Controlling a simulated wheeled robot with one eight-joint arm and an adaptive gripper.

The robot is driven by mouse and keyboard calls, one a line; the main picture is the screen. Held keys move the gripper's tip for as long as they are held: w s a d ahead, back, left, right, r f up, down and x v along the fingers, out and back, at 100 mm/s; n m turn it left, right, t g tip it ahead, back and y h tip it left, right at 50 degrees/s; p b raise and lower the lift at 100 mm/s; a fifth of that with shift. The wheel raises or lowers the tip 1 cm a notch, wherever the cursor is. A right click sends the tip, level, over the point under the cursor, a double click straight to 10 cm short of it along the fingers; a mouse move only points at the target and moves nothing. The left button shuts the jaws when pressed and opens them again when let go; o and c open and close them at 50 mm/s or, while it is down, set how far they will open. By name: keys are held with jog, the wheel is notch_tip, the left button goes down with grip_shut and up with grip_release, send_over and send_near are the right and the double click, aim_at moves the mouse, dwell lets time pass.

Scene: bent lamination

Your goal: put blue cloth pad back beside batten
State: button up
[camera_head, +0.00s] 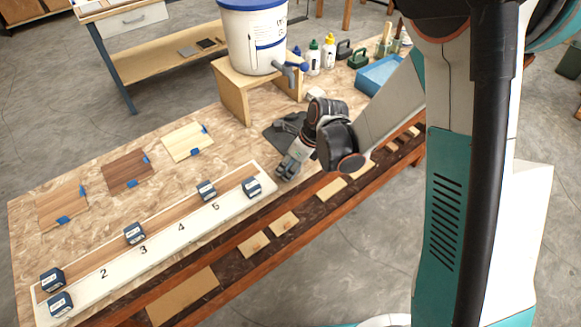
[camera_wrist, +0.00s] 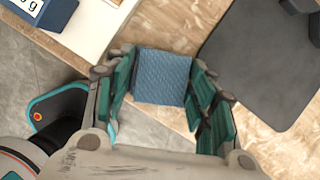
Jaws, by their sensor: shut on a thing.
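A blue quilted cloth pad (camera_wrist: 161,77) is between the teal fingers of my gripper (camera_wrist: 160,95) in the wrist view. The gripper is shut on it, with one finger on each side. In the head view my gripper (camera_head: 286,172) points down near the front edge of the workbench, just right of the numbered white board (camera_head: 122,273). I cannot make out the pad there. A long wooden strip (camera_head: 165,224), perhaps the batten, lies along the board's back side.
Several dark blue labelled blocks (camera_head: 134,233) stand on the board and strip. A dark grey mat (camera_wrist: 262,62) lies right of the pad. A bucket on a wooden stand (camera_head: 236,95), bottles and a blue tray (camera_head: 378,74) are farther back. Wood samples (camera_head: 128,172) lie at left.

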jog(key=shift+f, duration=0.3)
jog(key=shift+f, duration=0.2)
jog(key=o, duration=1)
jog(key=shift+r, duration=0.1)
jog(key=shift+r, duration=0.1)
